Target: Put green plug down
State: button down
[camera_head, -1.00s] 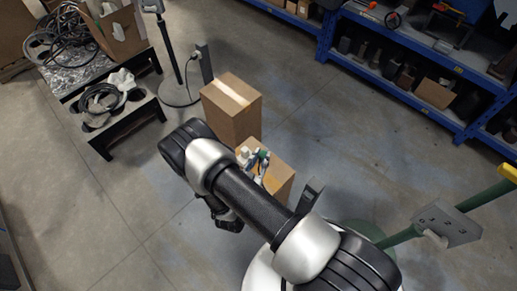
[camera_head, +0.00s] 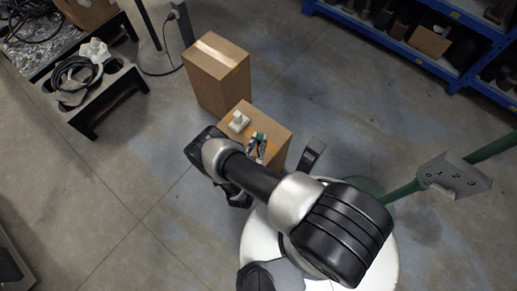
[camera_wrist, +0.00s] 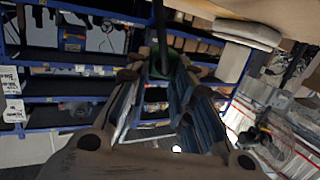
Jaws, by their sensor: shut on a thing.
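The green plug (camera_wrist: 164,62) is between the fingertips of my gripper (camera_wrist: 163,75) in the wrist view. My gripper is shut on it. In the head view, the green of the plug (camera_head: 260,135) shows at the tip of my gripper, which appears over the right part of the lower cardboard box (camera_head: 270,118). I cannot tell whether the plug touches the box. A white plug (camera_head: 238,121) rests on that box, left of my gripper. A pale rounded object, likely this white plug (camera_wrist: 247,33), shows at upper right in the wrist view.
A taller cardboard box (camera_head: 215,72) stands behind the lower one. A panel numbered 0 to 3 (camera_head: 455,178) sits on a green pole at right. A black stand with cables (camera_head: 100,103) is at left, and blue shelves (camera_head: 458,85) at the back right.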

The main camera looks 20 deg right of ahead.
aim_at(258, 150)
notch_tip(258, 150, down, 5)
jog(key=shift+f+b, duration=0.2)
jog(key=shift+b, duration=0.95)
jog(key=c, duration=1.4)
grip_release()
jog(key=shift+r, duration=0.1)
